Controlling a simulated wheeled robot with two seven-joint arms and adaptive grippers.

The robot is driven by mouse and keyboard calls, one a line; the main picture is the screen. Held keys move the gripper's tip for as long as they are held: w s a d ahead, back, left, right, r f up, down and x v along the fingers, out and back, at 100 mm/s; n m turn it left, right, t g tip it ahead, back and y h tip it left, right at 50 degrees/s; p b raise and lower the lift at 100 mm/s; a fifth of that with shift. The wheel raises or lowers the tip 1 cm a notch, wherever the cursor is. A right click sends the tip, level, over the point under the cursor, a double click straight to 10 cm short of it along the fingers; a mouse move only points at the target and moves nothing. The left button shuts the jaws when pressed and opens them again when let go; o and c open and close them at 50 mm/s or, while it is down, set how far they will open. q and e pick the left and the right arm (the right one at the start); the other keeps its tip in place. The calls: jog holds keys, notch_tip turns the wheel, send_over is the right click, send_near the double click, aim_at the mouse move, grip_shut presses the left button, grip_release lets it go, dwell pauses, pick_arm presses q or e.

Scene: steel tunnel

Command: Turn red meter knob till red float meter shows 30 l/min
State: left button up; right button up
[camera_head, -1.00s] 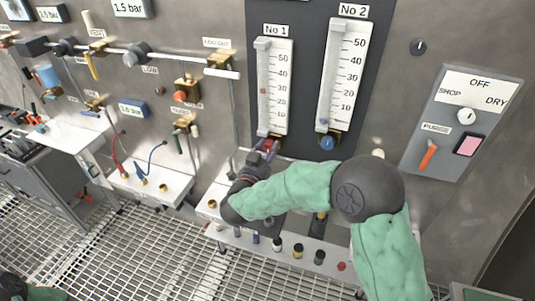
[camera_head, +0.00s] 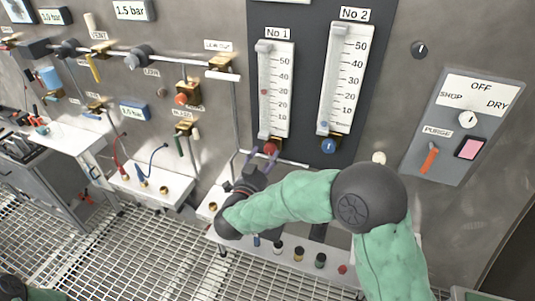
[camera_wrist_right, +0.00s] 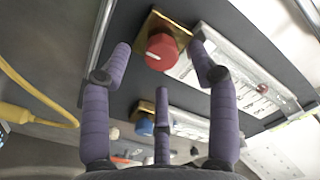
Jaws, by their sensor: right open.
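The red knob (camera_head: 270,148) sits at the foot of the No 1 float meter (camera_head: 275,90). Its small red float (camera_head: 264,92) stands close to the 30 mark, seemingly slightly below it. My right gripper (camera_head: 261,160) is open, just below and in front of the red knob. In the right wrist view the red knob (camera_wrist_right: 161,51) shows between the spread purple fingertips, apparently clear of them. The knob's brass block shows behind it. My left gripper is out of view.
The No 2 meter (camera_head: 346,75) with its blue knob (camera_head: 329,146) stands to the right. A shelf (camera_head: 222,236) with several small caps lies below my right arm. A panel with an orange lever (camera_head: 429,157) is at the far right.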

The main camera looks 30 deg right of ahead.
jog(key=v, duration=0.9)
jog(key=shift+w+f, duration=0.1)
jog(key=shift+w, duration=0.05)
jog(key=w+a+f+n+t+y, duration=0.1)
jog(key=w+a+f+n+y, duration=0.15)
jog(key=f, duration=0.45)
jog(key=w+a+f+n+y, duration=0.1)
jog(key=w+f+n+y, duration=0.25)
jog(key=f, duration=0.35)
jog(key=s+a+f+n+g+y, duration=0.1)
jog(key=a+f+n+g+y, duration=0.15)
jog(key=f, duration=0.35)
jog(key=s+a+f+n+g+y, duration=0.1)
jog(key=f+y, duration=0.2)
jog(key=f, duration=0.4)
jog(key=s+a+f+n+g+y, duration=0.1)
jog(key=s+a+f+g+y, duration=0.2)
jog(key=s+f, duration=0.5)
jog(key=s+a+f+n+g+y, duration=0.2)
jog(key=s+f+g, duration=0.4)
jog(key=s, duration=0.7)
notch_tip(320, 180, down, 2)
jog(key=shift+s+a+f+y, duration=0.2)
jog(key=shift+a+y, duration=0.35)
jog(key=shift+a, duration=0.35)
jog(key=shift+w, duration=0.1)
